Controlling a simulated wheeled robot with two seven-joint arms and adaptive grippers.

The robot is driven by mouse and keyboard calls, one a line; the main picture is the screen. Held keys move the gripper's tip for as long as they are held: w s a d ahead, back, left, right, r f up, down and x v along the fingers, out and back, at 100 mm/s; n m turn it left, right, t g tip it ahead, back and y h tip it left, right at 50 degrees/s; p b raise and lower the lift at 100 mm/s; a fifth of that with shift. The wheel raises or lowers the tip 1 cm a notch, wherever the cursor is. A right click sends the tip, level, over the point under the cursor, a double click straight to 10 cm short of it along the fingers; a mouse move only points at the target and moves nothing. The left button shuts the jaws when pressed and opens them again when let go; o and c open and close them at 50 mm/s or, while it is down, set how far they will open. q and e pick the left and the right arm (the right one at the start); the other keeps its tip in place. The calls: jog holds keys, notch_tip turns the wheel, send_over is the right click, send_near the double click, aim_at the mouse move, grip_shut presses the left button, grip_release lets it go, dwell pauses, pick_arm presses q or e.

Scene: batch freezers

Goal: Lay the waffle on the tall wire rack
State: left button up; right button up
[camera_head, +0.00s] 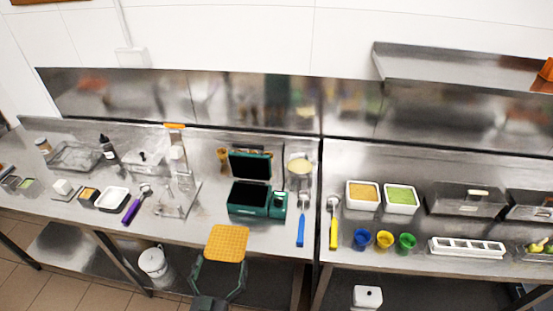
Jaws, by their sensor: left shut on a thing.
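The waffle (228,241) is a flat, golden square with a grid pattern. My left gripper (221,264) comes up from the bottom edge and is shut on the waffle's near edge. It holds the waffle out flat near the counter's front edge, below the green waffle iron in the picture. A thin, pale wire stand (177,207) on the counter, left of the waffle iron, looks like the tall wire rack, but its outline is faint. My right gripper is not in view.
The green waffle iron (249,197) stands open behind the waffle. A blue-handled tool (300,232) and a yellow-handled scoop (333,232) lie to the right. A purple-handled scoop (131,209) lies left of the stand. Bare counter shows between the stand and iron.

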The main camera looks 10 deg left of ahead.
pick_arm(q)
jog(key=w+a+r+p, duration=0.1)
jog(key=w+a+r, duration=0.2)
jog(key=w, duration=0.4)
jog(key=w+a+r+p, duration=0.1)
jog(key=w+a+r, duration=0.3)
jog(key=w+r, duration=0.1)
jog(key=shift+w+a+r+h, duration=0.15)
jog(key=shift+w+h, duration=0.15)
jog(key=shift+w, duration=0.55)
jog(key=w+d+f, duration=0.3)
jog(key=f, duration=0.1)
jog(key=w+d+f+b, duration=0.1)
jog(key=w+d+f, duration=0.2)
jog(key=w+f, duration=0.1)
jog(key=w+d+f+b, duration=0.1)
jog(key=w+d+f, duration=0.2)
jog(key=w+f, duration=0.1)
jog(key=shift+f, duration=0.3)
jog(key=shift+s, duration=0.1)
jog(key=shift+f, duration=0.15)
